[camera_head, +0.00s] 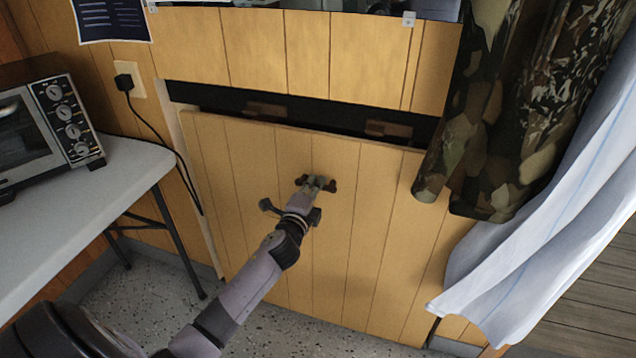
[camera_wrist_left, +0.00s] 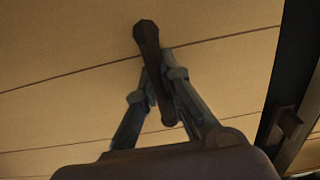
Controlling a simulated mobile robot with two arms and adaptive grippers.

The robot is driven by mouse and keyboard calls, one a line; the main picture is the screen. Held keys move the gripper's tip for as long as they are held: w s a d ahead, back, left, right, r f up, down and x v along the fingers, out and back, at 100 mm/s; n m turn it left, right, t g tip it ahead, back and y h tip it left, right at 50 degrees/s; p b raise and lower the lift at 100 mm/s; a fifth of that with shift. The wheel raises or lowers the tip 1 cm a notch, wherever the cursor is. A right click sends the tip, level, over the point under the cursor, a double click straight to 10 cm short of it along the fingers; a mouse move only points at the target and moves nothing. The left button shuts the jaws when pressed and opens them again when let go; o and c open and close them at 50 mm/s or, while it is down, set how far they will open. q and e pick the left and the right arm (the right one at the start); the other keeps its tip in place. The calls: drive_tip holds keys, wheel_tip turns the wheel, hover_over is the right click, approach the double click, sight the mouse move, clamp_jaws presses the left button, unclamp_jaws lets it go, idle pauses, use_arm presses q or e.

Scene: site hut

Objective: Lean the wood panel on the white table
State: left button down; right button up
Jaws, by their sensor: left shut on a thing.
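The wood panel (camera_head: 345,255) is a large plank-faced board standing near upright against the wall, with a dark gap along its top edge. A small dark handle (camera_wrist_left: 147,38) sits on its face. My left gripper (camera_head: 316,184) is shut on this handle, with its fingers on both sides of it in the left wrist view (camera_wrist_left: 163,88). The white table (camera_head: 85,215) stands at the left, apart from the panel. My right gripper is not in view.
A toaster oven (camera_head: 50,130) stands on the table. Its black cord runs to a wall outlet (camera_head: 130,80) between table and panel. A camouflage jacket (camera_head: 520,100) and a white cloth (camera_head: 545,240) hang at the right. Speckled floor (camera_head: 130,295) lies below.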

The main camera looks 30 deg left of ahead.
use_arm(q)
drive_tip(key=shift+s+r, duration=0.2)
drive_tip(key=shift+r, duration=0.2)
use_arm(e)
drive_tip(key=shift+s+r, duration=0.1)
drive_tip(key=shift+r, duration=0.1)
use_arm(q)
drive_tip(key=shift+s+d+r+t+b, duration=0.25)
drive_tip(key=shift+s+r+t+b, duration=0.05)
drive_tip(key=shift+s, duration=0.35)
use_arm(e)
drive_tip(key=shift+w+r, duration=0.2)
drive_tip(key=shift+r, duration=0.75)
use_arm(q)
drive_tip(key=shift+s, duration=0.1)
